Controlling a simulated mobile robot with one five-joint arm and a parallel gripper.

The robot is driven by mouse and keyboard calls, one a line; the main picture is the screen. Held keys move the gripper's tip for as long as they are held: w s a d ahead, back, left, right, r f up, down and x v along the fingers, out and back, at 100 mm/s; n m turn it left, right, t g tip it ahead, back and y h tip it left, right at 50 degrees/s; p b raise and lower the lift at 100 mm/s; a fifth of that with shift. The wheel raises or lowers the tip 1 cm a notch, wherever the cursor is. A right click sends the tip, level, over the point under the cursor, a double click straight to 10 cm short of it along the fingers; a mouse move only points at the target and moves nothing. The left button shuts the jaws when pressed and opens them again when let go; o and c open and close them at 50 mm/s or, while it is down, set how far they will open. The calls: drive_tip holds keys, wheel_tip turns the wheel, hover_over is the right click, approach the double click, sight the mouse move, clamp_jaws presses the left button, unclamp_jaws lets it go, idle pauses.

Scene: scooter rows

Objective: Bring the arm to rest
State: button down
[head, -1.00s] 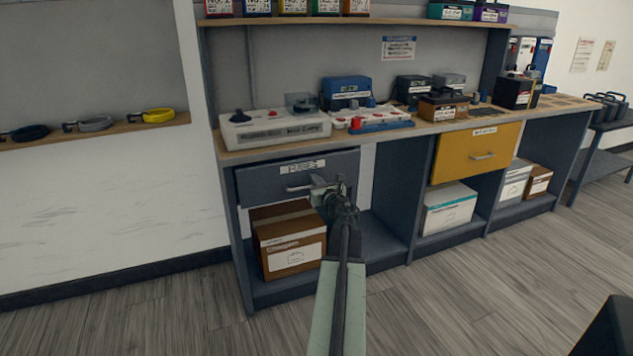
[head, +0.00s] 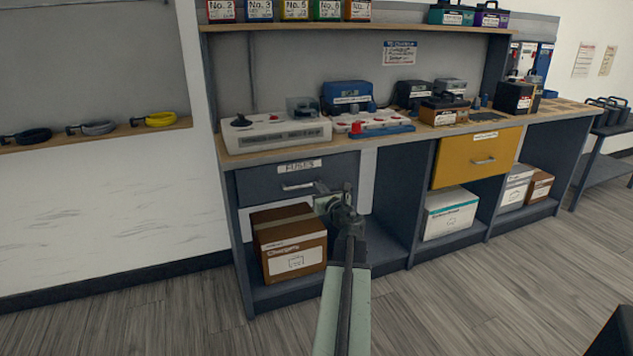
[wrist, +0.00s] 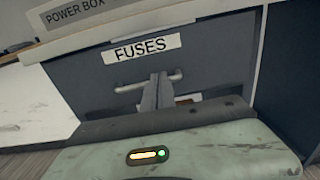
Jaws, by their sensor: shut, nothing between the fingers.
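My gripper (head: 322,190) is in front of the workbench in the head view, just right of the handle (head: 297,187) of the grey drawer labelled FUSES (head: 265,181). My arm reaches up to it from the bottom of the view. In the wrist view my gripper (wrist: 158,78) has its fingers together with nothing between them. The drawer (wrist: 205,60) and its handle (wrist: 130,86) lie beyond the fingers there. The drawer looks closed. Whether the fingertips touch the handle is hard to tell.
The bench top (head: 440,130) carries a white power box (head: 275,133) and several battery units. A yellow drawer (head: 460,165) is to the right. A brown box (head: 290,240) and a white box (head: 450,212) stand on the lower shelf. The wooden floor (head: 480,285) in front is clear.

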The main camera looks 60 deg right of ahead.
drive_tip(key=v, duration=0.7)
drive_tip(key=shift+a+f, duration=0.1)
